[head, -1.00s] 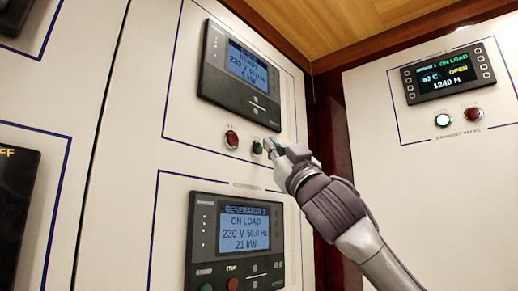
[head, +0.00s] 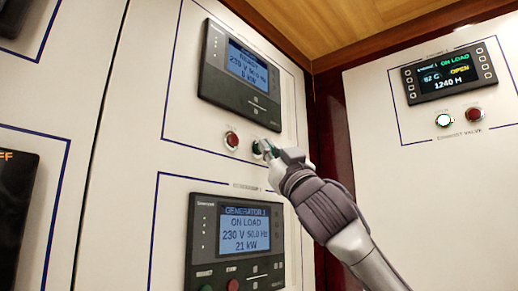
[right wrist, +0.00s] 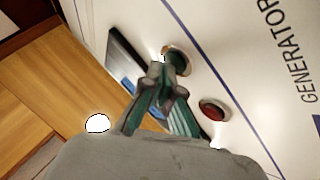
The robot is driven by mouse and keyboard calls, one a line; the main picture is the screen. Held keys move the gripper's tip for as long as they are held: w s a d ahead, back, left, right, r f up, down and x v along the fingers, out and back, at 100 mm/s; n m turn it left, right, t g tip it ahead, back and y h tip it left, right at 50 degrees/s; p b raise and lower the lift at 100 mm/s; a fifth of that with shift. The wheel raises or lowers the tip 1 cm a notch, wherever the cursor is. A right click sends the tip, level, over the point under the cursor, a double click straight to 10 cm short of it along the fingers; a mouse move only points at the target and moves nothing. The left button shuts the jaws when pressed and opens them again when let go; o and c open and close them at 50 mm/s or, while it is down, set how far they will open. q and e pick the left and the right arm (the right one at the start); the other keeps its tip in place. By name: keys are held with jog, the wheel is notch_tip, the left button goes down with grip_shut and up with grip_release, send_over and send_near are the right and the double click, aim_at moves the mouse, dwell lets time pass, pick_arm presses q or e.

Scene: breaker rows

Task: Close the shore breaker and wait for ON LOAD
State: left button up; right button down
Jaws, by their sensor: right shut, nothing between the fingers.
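The upper display panel (head: 240,75) on the white cabinet shows a first line that looks like READY, then 230 V, about 50 Hz and 0 kW. Below it are a red button (head: 232,140) and a green button (head: 257,149). My right gripper (head: 268,149) is shut and empty, its tips at the green button and partly covering it. The right wrist view shows the shut fingertips (right wrist: 170,68) at the ringed green button (right wrist: 180,58), with the red button (right wrist: 213,109) beside it. I cannot tell whether they touch. My left gripper is out of view.
A lower panel (head: 237,240) reads GENERATOR 1, ON LOAD, 230 V 50.0 Hz, 21 kW, with its own green and red buttons beneath.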

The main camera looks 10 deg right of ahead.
jog(key=shift+w+a, duration=0.1)
jog(key=shift+w, duration=0.1)
jog(key=shift+s, duration=0.1)
dwell(0.5)
jog(key=shift+s+d, duration=0.5)
jog(key=shift+s, duration=0.05)
jog(key=s+d, duration=0.1)
jog(key=s, duration=0.1)
jog(key=s+d+b, duration=0.1)
jog(key=s+d, duration=0.1)
dwell(0.4)
jog(key=shift+w, duration=0.1)
dwell(0.7)
